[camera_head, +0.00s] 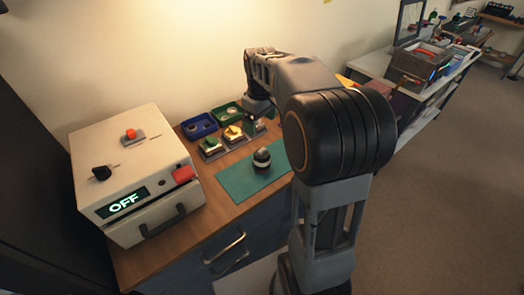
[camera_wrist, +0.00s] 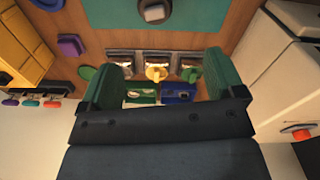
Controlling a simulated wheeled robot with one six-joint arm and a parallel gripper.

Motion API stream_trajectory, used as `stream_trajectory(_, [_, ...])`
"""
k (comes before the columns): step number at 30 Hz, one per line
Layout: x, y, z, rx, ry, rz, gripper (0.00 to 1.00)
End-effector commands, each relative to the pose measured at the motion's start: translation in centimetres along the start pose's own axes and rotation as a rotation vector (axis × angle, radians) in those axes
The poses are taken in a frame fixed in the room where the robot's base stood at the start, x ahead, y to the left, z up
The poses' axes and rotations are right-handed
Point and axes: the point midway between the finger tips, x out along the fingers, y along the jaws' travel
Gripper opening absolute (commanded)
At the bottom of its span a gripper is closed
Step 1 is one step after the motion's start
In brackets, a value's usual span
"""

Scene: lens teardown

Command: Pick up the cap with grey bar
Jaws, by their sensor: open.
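A dark round lens with a pale band (camera_head: 262,158) stands on the teal mat. In the wrist view its top (camera_wrist: 155,10) shows a pale grey bar-like piece at the upper edge, partly cut off; this looks like the cap with grey bar, but the detail is small. My gripper (camera_wrist: 163,75) is open and empty, its green-padded fingers spread over the row of stands. It is apart from the lens, and in the head view my arm hides most of it.
Stands carry a green knob (camera_head: 210,143) and a yellow knob (camera_head: 233,132). A blue tray (camera_head: 187,131) and a green tray (camera_head: 218,116) lie behind them. A white box reading OFF (camera_head: 125,204) stands at the left. The mat (camera_head: 235,186) is clear around the lens.

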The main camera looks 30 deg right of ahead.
Motion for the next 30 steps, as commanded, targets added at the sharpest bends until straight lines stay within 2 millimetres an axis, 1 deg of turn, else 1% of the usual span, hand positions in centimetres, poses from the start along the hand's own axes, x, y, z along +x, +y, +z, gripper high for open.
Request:
stream_trajectory(1, [0.3,0.6,-0.3,-0.011,-0.009,-0.006,0.88])
stream_trajectory(4, [1.4,1.2,-0.5,-0.025,-0.019,-0.014,0.88])
stream_trajectory(9, [4.5,1.4,-0.4,-0.029,-0.023,-0.017,0.88])
stream_trajectory(15, [7.5,1.4,-0.3,-0.026,-0.021,-0.015,0.88])
stream_trajectory(18, [8.3,1.4,-0.3,-0.026,-0.019,-0.014,0.88])
stream_trajectory(23, [9.0,1.4,-0.2,-0.025,-0.019,-0.013,0.88])
stream_trajectory(26, [10.0,1.3,-0.2,-0.025,-0.021,-0.015,0.88])
stream_trajectory(30, [11.9,1.1,0.0,-0.025,-0.021,-0.015,0.88])
